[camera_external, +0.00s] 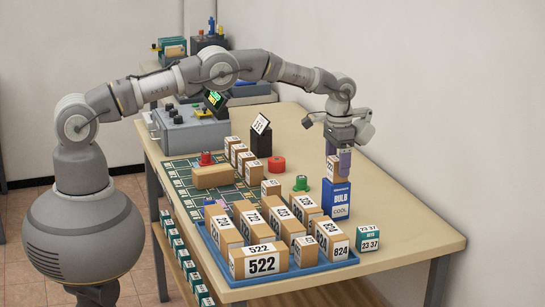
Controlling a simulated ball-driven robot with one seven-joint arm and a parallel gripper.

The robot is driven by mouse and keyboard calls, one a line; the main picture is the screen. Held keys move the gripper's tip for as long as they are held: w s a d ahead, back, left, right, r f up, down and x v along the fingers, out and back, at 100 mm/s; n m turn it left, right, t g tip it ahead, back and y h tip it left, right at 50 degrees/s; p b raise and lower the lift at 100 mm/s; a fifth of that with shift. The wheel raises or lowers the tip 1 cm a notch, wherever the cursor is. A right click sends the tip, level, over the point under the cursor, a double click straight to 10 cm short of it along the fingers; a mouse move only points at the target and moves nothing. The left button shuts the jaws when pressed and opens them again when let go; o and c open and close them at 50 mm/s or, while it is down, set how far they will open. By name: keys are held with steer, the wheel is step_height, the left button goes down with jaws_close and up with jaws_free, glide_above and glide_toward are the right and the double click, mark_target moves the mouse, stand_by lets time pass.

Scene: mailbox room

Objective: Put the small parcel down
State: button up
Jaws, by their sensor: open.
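My gripper (339,158) points down at the right side of the table, above a blue box marked BULB and COOL (340,203). A small brown parcel with a white number label (333,170) is right under my gripper. Its lower end appears to rest on top of the blue box. A purple-grey finger covers part of the parcel's right side. The jaws are open at the parcel; the gap between fingers and parcel is too small to see.
A blue tray (228,277) of brown numbered parcels stands at the table's front. A teal box (369,239) is right of the blue box. A green spool (301,184), red ring (277,164) and black label stand (261,142) are behind. The table's right corner is bare.

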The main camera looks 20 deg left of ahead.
mark_target(338, 157)
step_height(338, 157, up, 11)
steer(key=shift+f+p, duration=0.1)
steer(key=shift+p, duration=0.9)
steer(key=w+a+r+n+t+h, duration=0.1)
steer(key=w+a+r, duration=0.25)
steer(key=r, duration=0.35)
steer(key=w+a+r+n+t+h, duration=0.1)
steer(key=w+a+r+t, duration=0.15)
steer(key=a+r, duration=0.35)
steer(key=w+a+r+n, duration=0.1)
steer(key=w+a+r, duration=0.25)
steer(key=r, duration=0.45)
steer(key=a+r+n+t+h, duration=0.15)
steer(key=a+r+t, duration=0.25)
steer(key=a+r, duration=1.05)
steer(key=s+a+r+n+t+y, duration=0.1)
steer(key=s+a+r+t, duration=0.3)
steer(key=s+a+r, duration=0.4)
steer(key=s+a+r+n+t+y, duration=0.2)
steer(key=s+a+r, duration=0.6)
steer(key=a+r, duration=0.5)
steer(key=shift+s+r+n+t, duration=0.4)
steer(key=shift+r+n+t, duration=0.15)
steer(key=shift+n+t, duration=0.3)
steer(key=shift+y, duration=0.25)
